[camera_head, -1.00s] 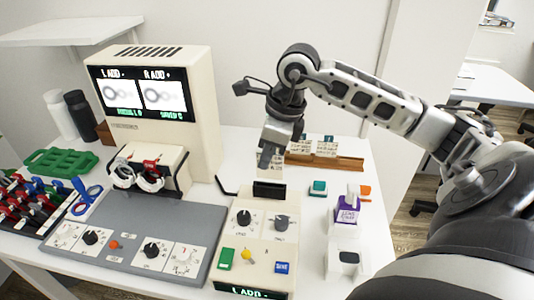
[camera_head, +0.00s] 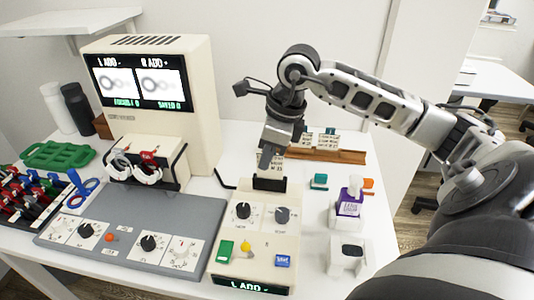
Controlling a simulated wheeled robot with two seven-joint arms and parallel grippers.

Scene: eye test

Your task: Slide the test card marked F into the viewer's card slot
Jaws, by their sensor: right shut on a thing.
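My right gripper (camera_head: 268,158) is shut on a white test card (camera_head: 272,168) with small print. The card is upright, directly above or at the dark card slot (camera_head: 270,183) at the back of the cream viewer control box (camera_head: 255,240). I cannot tell how far its lower edge is in the slot, and the letter on it is too small to read. The viewer (camera_head: 165,100) has a screen showing two blurred ring pictures, "L ADD" and "R ADD". Other cards (camera_head: 326,138) stand in a brown wooden rack (camera_head: 340,156) behind the gripper. My left gripper is not in view.
A grey panel with knobs (camera_head: 140,235) lies left of the control box. A purple-labelled bottle (camera_head: 349,203), a teal block (camera_head: 320,181) and a white holder (camera_head: 347,255) stand right of it. A green tray (camera_head: 58,155) and a rack of coloured tools (camera_head: 30,200) are at the left.

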